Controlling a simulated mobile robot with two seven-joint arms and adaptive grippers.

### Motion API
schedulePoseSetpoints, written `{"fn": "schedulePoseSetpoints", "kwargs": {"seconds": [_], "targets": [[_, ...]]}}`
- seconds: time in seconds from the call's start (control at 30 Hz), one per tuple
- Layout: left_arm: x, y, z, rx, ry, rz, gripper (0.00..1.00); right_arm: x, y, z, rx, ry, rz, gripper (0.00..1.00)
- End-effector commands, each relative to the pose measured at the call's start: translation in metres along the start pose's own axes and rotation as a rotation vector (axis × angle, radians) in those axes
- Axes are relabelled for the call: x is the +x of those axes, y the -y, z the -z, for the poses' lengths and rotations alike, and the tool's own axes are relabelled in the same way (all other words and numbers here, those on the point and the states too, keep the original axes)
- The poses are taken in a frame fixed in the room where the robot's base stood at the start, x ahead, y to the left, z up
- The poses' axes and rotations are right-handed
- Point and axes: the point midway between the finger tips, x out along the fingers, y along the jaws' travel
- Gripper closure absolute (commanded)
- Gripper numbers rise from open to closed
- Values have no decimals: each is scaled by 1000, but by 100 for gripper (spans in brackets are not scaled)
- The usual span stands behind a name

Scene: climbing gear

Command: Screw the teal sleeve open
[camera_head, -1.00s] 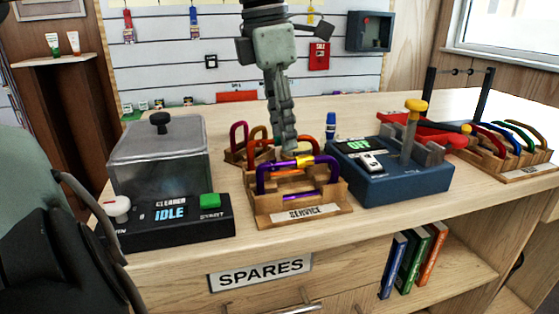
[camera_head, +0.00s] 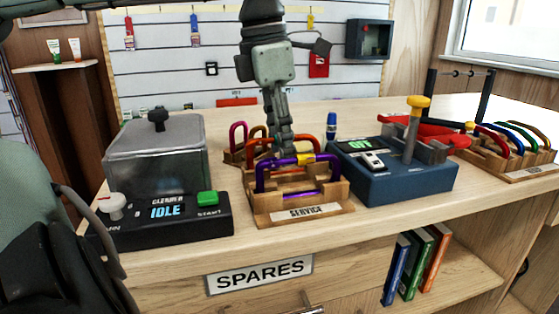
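The service rack (camera_head: 325,214) is a wooden stand at the front middle of the counter, holding several carabiners. The front one is a purple carabiner (camera_head: 262,176) with a yellow sleeve (camera_head: 306,158). Behind it are an orange-red carabiner (camera_head: 318,140) and a magenta one (camera_head: 236,138) at the left. I cannot make out a teal sleeve; my gripper covers part of the rack. My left gripper (camera_head: 284,156) points down over the rack, its fingertips at the purple carabiner's top bar, left of the yellow sleeve. Its grip and contact are unclear. My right gripper is not in view.
A cleaner box (camera_head: 155,160) with an IDLE display stands left of the rack. A blue device (camera_head: 400,184) showing OFF, with a yellow-topped lever, stands close on the right. A blue bottle (camera_head: 331,125) is behind. Another carabiner rack (camera_head: 525,174) is far right.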

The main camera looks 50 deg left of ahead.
Motion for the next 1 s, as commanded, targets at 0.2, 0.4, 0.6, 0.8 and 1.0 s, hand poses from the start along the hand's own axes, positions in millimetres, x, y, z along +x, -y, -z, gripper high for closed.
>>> {"fn": "schedulePoseSetpoints", "kwargs": {"seconds": [0.2,0.4,0.6,0.8,1.0], "targets": [[0,-3,0,0,0,1,62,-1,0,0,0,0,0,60],[0,-7,0,0,0,1,62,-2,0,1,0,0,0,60],[0,-11,0,-1,0,1,62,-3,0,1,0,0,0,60],[0,-15,0,-1,0,1,62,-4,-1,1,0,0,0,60],[-1,-16,0,-1,0,0,62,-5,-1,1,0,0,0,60]]}}
